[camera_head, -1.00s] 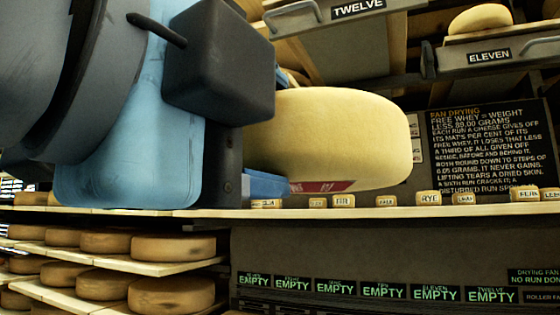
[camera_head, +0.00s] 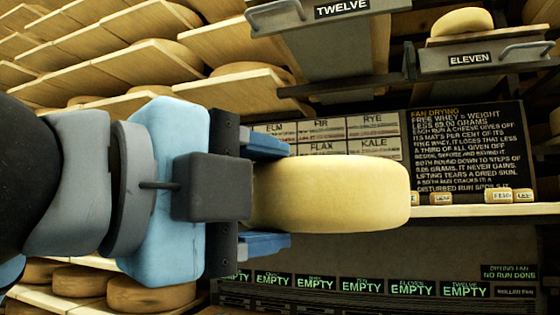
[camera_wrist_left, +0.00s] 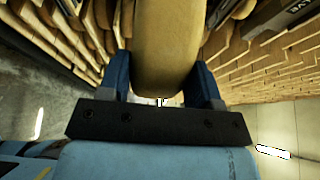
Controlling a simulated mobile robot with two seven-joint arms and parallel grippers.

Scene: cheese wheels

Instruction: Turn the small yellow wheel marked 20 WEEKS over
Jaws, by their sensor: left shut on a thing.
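The small yellow wheel (camera_head: 345,194) is in the air in front of the shelf, with its rounded rim facing the head camera. No 20 WEEKS marking or label shows on it now. My left gripper (camera_head: 272,195) comes in from the left and is shut on the wheel, one blue finger above it and one below. In the left wrist view the wheel (camera_wrist_left: 165,50) sits between the two blue fingers. My right gripper is not in view.
A pale shelf board (camera_head: 470,210) runs behind, with small labelled blocks (camera_head: 512,196) on it. A dark text board (camera_head: 470,150) stands behind. Drawers marked TWELVE (camera_head: 340,10) and ELEVEN (camera_head: 470,58) hang above. Racks of wheels fill the left side.

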